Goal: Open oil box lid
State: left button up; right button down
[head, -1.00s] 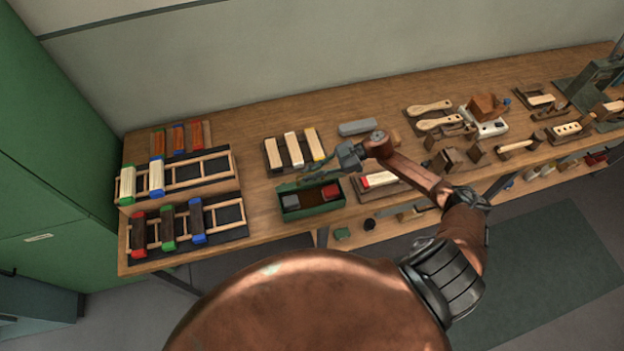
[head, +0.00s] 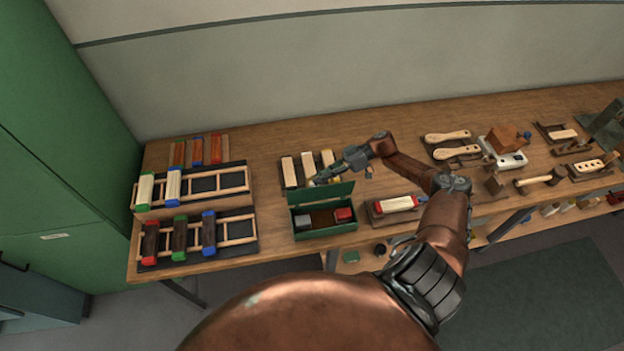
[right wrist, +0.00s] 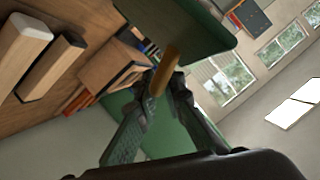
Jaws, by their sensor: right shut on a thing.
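The green oil box (head: 325,230) stands near the front edge of the bench in the head view. Its green lid (head: 322,195) is raised and stands up along the back of the open box. A grey block and a red block show inside. My right gripper (head: 318,181) is at the lid's top edge, behind it. In the right wrist view its fingers (right wrist: 158,88) are closed around a tan knob (right wrist: 165,68) on the green lid (right wrist: 185,22). My left gripper is in neither view.
Brush blocks (head: 289,172) lie just behind the box. A red-ended brush block (head: 396,204) lies to its right. Wooden racks (head: 238,228) with coloured-end blocks are at the left. A green cabinet (head: 65,150) stands beside the bench.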

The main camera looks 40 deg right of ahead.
jog(key=c, duration=2.3)
grip_release()
jog(key=shift+d, duration=0.1)
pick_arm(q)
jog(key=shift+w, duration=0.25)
pick_arm(e)
jog(key=v, duration=1.1)
jog(key=shift+d+r, duration=0.1)
jog(key=shift+d, duration=0.3)
